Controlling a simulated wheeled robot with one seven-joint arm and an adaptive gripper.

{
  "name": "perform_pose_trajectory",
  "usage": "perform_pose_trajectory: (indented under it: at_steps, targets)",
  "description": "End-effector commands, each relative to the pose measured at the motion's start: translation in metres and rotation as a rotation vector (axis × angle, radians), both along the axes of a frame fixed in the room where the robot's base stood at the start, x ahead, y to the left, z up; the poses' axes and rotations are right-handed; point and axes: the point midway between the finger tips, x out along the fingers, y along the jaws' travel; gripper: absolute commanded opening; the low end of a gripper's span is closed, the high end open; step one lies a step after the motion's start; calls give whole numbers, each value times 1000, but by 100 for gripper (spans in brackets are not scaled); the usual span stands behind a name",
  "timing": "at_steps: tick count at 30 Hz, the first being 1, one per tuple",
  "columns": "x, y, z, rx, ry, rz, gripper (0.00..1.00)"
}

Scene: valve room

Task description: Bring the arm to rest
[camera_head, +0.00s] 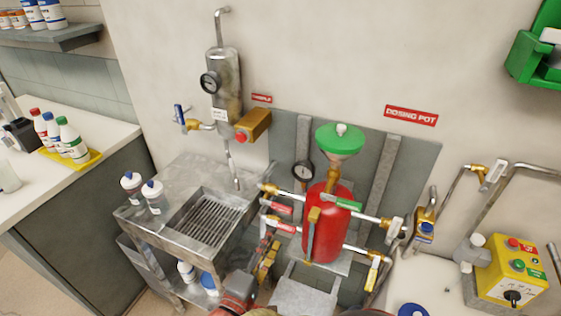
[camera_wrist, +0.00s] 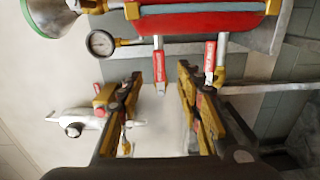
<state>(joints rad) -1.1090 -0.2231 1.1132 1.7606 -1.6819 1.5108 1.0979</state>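My gripper (camera_wrist: 160,76) is open, with its two black-and-yellow fingers spread apart in the wrist view. The red dosing pot (camera_head: 325,228) stands upright against the wall with a green funnel (camera_head: 340,141) on top. In the wrist view the pot (camera_wrist: 200,22) appears sideways, beyond the fingertips and apart from them. In the head view, yellow-and-dark parts low in the middle look like my gripper and arm, partly cut off by the bottom edge.
Pipes and valve handles flank the pot, with a gauge (camera_head: 303,171) beside it. A steel sink stand (camera_head: 150,222) holds two bottles at left. A sample cylinder (camera_head: 224,85) hangs above it. A yellow control box (camera_head: 511,273) is at right. A counter (camera_head: 112,138) stands far left.

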Motion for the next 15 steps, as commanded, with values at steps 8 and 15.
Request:
perform_pose_trajectory:
  at_steps: [8, 15]
  targets:
    - [-1, -3, -13, -108, 90, -7, 36]
    - [-47, -65, -69, -232, 487, -161, 36]
